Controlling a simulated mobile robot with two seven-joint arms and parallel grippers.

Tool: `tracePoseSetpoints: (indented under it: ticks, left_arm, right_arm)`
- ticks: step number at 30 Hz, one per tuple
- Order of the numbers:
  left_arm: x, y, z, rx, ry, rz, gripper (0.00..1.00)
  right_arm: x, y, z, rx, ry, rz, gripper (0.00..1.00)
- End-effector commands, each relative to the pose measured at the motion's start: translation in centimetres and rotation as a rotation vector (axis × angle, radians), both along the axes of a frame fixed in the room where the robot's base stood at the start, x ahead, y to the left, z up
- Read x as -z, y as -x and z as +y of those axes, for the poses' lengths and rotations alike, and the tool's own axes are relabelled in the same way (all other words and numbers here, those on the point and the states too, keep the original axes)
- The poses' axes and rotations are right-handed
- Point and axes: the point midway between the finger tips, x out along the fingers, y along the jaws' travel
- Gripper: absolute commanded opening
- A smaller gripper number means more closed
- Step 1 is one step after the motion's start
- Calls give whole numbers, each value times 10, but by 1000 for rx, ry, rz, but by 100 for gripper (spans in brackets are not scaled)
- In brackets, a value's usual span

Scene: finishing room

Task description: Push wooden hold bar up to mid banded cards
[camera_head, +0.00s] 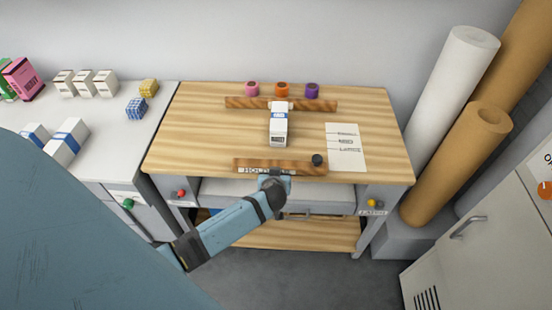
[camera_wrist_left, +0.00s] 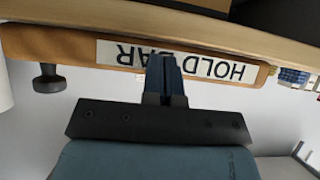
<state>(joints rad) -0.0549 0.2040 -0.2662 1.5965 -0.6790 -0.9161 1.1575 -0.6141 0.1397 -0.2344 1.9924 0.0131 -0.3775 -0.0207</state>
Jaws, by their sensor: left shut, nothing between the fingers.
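The wooden hold bar (camera_head: 305,170) lies across the near part of the wooden table, with a dark round knob at its right end. Its HOLD BAR label faces me and shows upside down in the left wrist view, on the bar (camera_wrist_left: 65,44). My left gripper (camera_head: 274,178) is shut and empty at the bar's near side, in front of the label. Its fingers (camera_wrist_left: 163,70) cover the label's middle; I cannot tell whether they touch. A white card stack with a blue band (camera_head: 279,125) lies mid-table, apart from the hold bar. My right gripper is not in view.
Another wooden bar (camera_head: 243,103) lies behind the stack. Pink, orange (camera_head: 282,89) and purple rolls stand along the back edge. A printed sheet (camera_head: 346,147) lies right of the stack. A white counter (camera_head: 110,115) with small boxes is left; large paper rolls (camera_head: 452,90) stand right.

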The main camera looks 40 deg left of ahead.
Motion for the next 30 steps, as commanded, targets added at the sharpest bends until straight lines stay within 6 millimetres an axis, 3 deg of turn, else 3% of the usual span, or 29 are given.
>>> tracePoseSetpoints:
  ticks: [30]
  left_arm:
    - [0,-34,21,-1,-1,-1,0]
  right_arm:
    - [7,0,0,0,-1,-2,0]
